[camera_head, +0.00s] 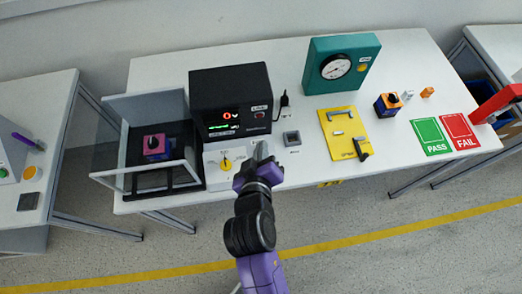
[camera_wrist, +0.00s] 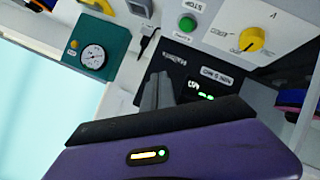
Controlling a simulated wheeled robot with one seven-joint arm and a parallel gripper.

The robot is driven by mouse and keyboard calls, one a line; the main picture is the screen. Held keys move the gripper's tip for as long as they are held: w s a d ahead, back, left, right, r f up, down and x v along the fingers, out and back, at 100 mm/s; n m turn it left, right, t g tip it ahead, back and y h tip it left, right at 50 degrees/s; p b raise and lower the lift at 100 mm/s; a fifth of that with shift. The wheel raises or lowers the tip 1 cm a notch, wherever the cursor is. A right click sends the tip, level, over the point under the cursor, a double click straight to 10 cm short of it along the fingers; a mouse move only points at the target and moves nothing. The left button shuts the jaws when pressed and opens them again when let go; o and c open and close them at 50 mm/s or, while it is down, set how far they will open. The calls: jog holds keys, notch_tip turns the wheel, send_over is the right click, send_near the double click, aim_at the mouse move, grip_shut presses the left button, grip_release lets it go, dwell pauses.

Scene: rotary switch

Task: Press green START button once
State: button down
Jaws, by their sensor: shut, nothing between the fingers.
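The green button (camera_wrist: 189,24) shows at the top of the wrist view, on a light grey control panel (camera_wrist: 222,20), with small labels on either side. In the head view it cannot be made out, and my gripper covers that part of the panel. My gripper (camera_head: 261,152) is over the right part of the panel, in front of the black instrument. In the wrist view, its grey fingers (camera_wrist: 157,90) are together with nothing between them. They look apart from the green button, which lies above and right of them in that picture.
A yellow knob (camera_head: 226,165) is on the panel left of my gripper. The black instrument (camera_head: 231,100) with a lit display stands behind. A clear-sided box (camera_head: 117,160) with a purple switch is left. A yellow plate (camera_head: 335,120) and a teal gauge box (camera_head: 315,85) are right.

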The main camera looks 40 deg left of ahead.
jog(key=shift+w+a+f+b, duration=0.3)
jog(key=shift+a+f+b, duration=0.05)
jog(key=shift+f+b, duration=0.95)
jog(key=shift+w+a+f+b, duration=0.25)
jog(key=shift+a+f+b, duration=0.1)
jog(key=shift+f+b, duration=0.95)
jog(key=shift+w+a+f+b, duration=0.35)
jog(key=shift+f+b, duration=0.75)
jog(key=shift+f, duration=0.35)
jog(key=shift+f, duration=0.15)
jog(key=shift+a+f, duration=0.1)
jog(key=shift+f, duration=0.15)
jog(key=shift+w+a+f+b, duration=0.1)
jog(key=shift+f+b, duration=0.35)
jog(key=shift+b, duration=0.15)
jog(key=shift+r, duration=0.1)
jog(key=shift+s+d+r+p, duration=0.2)
jog(key=shift+r+p, duration=0.55)
jog(key=shift+p, duration=0.1)
jog(key=shift+s+d+r+p, duration=0.15)
jog(key=shift+d+r+p, duration=0.05)
jog(key=shift+r+p, duration=0.6)
jog(key=shift+s+d+r+p, duration=0.2)
jog(key=shift+r+p, duration=0.55)
jog(key=shift+s+d+r+p, duration=0.15)
jog(key=shift+d+r+p, duration=0.05)
jog(key=shift+r+p, duration=0.6)
